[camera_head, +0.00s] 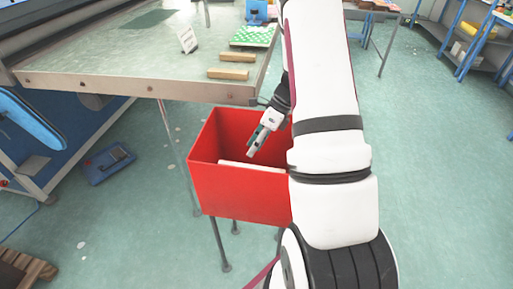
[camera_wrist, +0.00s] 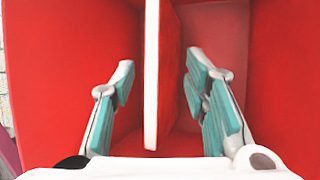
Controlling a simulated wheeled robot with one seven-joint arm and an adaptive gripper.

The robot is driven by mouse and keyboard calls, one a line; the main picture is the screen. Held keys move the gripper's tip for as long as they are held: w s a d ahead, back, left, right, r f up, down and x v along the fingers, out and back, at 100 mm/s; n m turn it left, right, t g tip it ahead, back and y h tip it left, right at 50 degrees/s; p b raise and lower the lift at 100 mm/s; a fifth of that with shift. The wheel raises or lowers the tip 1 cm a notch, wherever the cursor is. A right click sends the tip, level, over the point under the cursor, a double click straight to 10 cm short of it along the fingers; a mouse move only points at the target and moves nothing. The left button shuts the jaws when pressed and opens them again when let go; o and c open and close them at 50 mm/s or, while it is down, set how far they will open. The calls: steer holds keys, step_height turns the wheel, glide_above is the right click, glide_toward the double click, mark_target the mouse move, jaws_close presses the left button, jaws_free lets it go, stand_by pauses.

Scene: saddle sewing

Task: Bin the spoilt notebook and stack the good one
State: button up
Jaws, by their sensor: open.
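A red bin (camera_head: 235,197) stands on legs below the table's front edge. A notebook (camera_head: 235,164) is inside it, seen in the head view as a long pale edge. In the wrist view the notebook (camera_wrist: 151,75) stands on edge between my fingers, with a white edge and a reddish side. My gripper (camera_head: 257,145) points down into the bin, and in the wrist view the gripper (camera_wrist: 158,85) is open, with gaps on both sides of the notebook. A green patterned notebook (camera_head: 254,35) lies on the table near its right edge.
On the table (camera_head: 130,80) are two wooden strips (camera_head: 234,74) (camera_head: 237,57), a small white sign (camera_head: 188,39) and a blue object (camera_head: 257,10). A blue item (camera_head: 109,163) lies on the floor at left. Blue shelving (camera_head: 480,45) stands far right. The floor right of my arm is clear.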

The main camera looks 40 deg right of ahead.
step_height(320, 180, up, 13)
steer(key=p, duration=0.7)
steer(key=shift+r, duration=0.2)
stand_by(0.5)
stand_by(0.5)
steer(key=s+a+r+n+h, duration=0.1)
steer(key=s+a+r+n, duration=0.3)
steer(key=a+r+n, duration=0.35)
steer(key=s+a+r+n+h, duration=0.2)
steer(key=s+a+r+n, duration=0.2)
steer(key=a+r+n, duration=0.4)
steer(key=s+a+r+n+t+h, duration=0.1)
steer(key=s+a+r+n, duration=0.1)
steer(key=s+n, duration=0.5)
steer(key=s+a+r+n+t+h, duration=0.1)
steer(key=s+a+r+n+h, duration=0.1)
steer(key=s+n, duration=0.5)
steer(key=shift+s+a+r+t, duration=0.2)
steer(key=shift+a+r+t, duration=0.2)
steer(key=shift+a+r, duration=0.4)
steer(key=shift+d+r, duration=0.1)
steer(key=shift+d, duration=0.05)
